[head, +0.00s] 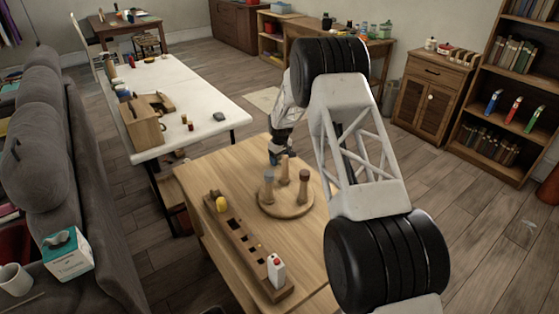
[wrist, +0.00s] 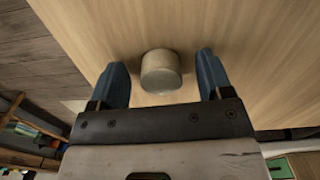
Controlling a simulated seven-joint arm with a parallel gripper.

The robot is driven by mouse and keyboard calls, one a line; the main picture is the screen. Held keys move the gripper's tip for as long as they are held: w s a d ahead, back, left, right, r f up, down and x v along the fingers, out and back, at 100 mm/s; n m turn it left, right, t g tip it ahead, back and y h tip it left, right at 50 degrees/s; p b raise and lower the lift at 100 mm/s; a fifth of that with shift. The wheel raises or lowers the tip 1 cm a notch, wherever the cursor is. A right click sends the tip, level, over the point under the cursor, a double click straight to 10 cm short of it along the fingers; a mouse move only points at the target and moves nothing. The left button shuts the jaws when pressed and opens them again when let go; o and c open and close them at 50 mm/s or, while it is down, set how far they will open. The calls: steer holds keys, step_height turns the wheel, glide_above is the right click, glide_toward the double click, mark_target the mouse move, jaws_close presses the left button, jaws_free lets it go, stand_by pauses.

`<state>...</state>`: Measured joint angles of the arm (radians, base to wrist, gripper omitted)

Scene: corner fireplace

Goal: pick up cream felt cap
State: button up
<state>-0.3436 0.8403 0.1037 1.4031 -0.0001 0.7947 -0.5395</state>
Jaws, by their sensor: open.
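A short, round, pale cream-grey cap (wrist: 160,72) stands on the wooden table in the wrist view. My gripper (wrist: 161,60) is open, with one blue finger on each side of it. Gaps show between the cap and both fingers, and the right gap looks a little smaller. In the head view my gripper (head: 280,157) is low over the far end of the table, behind the round peg board. I cannot make out the cap there; the gripper and pegs seem to hide it.
The round wooden board (head: 285,210) with three upright pegs stands close in front of my gripper. A long wooden rack (head: 243,250) holds a yellow item (head: 222,204) and a white bottle (head: 276,271). A white table (head: 195,88) stands beyond to the left.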

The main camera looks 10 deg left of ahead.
mark_target(280, 158)
steer(key=shift+c, duration=0.2)
steer(key=c, duration=0.8)
steer(key=shift+r, duration=0.1)
steer(key=shift+r, duration=4.95)
steer(key=s+d+r+m, duration=0.1)
steer(key=s+r, duration=0.3)
steer(key=s, duration=0.1)
steer(key=s+d+r+m, duration=0.1)
steer(key=s+d+r, duration=0.1)
steer(key=s+r, duration=0.2)
steer(key=s+d+r+m, duration=0.1)
steer(key=s+r, duration=0.4)
steer(key=s, duration=0.1)
steer(key=shift+d+m, duration=0.25)
steer(key=shift+m, duration=0.15)
